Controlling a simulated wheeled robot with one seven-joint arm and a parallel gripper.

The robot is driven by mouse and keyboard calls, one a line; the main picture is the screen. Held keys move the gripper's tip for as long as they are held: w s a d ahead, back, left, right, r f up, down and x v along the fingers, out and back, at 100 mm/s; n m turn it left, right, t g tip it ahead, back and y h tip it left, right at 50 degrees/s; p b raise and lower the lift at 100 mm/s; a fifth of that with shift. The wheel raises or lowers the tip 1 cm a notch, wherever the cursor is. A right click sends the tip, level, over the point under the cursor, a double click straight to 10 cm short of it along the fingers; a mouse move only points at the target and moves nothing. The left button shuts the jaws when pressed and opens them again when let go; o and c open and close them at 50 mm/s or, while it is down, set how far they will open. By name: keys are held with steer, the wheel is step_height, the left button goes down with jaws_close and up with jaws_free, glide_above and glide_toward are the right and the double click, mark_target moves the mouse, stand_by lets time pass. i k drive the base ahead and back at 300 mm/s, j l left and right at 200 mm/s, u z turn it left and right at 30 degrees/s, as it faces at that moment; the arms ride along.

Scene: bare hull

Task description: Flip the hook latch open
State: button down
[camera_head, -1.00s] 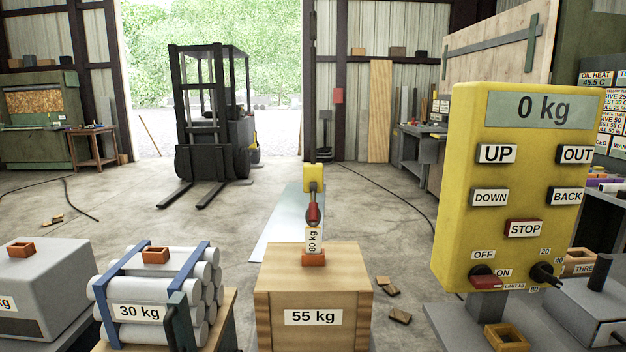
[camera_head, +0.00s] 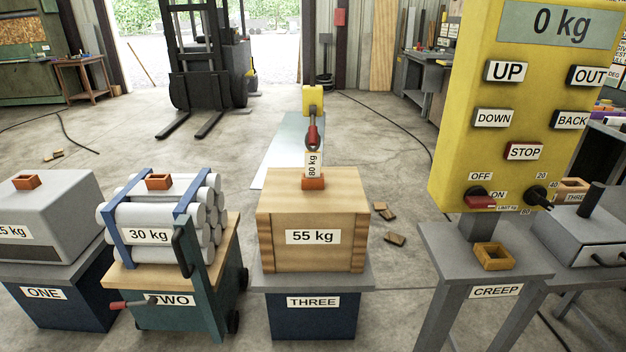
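The hook (camera_head: 312,143) hangs under a small yellow block (camera_head: 313,98), just above the 55 kg wooden crate (camera_head: 312,215). A red piece, seemingly the latch (camera_head: 313,131), sits upright along the hook. It is too small to tell whether the latch is open or shut. A tag reading 80 kg (camera_head: 313,165) shows directly below the hook, in front of or touching the orange bracket (camera_head: 313,183) on the crate's top. I cannot tell whether hook and bracket touch. My gripper is not in view.
A yellow control panel (camera_head: 455,130) reading 0 kg stands at right, above the CREEP stand (camera_head: 480,265). Left are the 30 kg pipe bundle (camera_head: 150,225) on cart TWO and a grey block (camera_head: 45,215) on stand ONE. A forklift (camera_head: 207,75) stands behind; floor between is mostly clear.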

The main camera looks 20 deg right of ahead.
mark_target(312, 129)
steer(key=i+j, duration=0.35)
steer(key=i, duration=0.2)
steer(key=i+j, duration=0.4)
steer(key=i, duration=0.2)
steer(key=i+j, duration=0.35)
steer(key=i, duration=0.2)
steer(key=i+j+z, duration=0.1)
steer(key=i+j, duration=0.3)
steer(key=i, duration=0.2)
